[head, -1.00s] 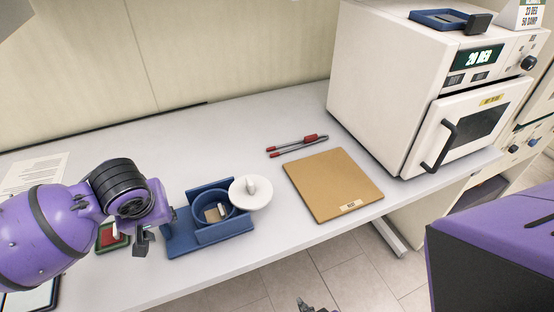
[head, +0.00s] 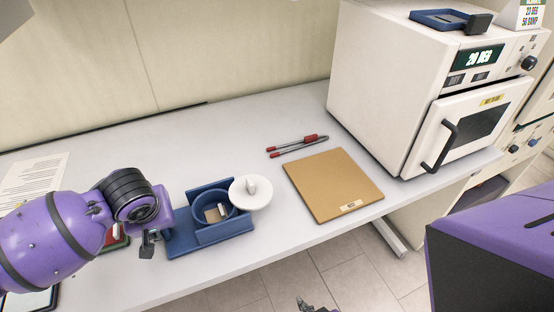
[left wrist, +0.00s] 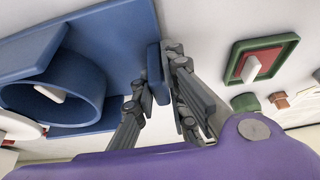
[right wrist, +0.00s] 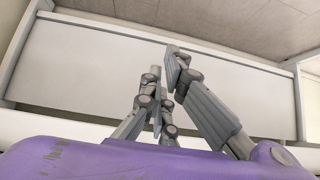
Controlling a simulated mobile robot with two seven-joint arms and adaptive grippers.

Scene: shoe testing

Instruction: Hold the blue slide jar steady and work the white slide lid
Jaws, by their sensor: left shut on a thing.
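The blue slide jar (head: 214,199) is a round, open cup against a blue back wall on a flat blue base (head: 180,241). A pale slide piece (head: 222,209) stands inside it. The white slide lid (head: 251,193), a disc with a raised grip, lies at the jar's right, apart from its mouth. My left gripper (head: 150,239) is at the left end of the base. In the left wrist view it (left wrist: 158,82) is shut on an upright blue tab (left wrist: 157,74) at the base's edge. My right gripper (right wrist: 165,68) is off the table's front; its fingertips look close together.
A white oven (head: 410,90) stands at the back right. A green-rimmed tray with red inside (left wrist: 262,62) is near my left gripper. The table behind the jar is clear.

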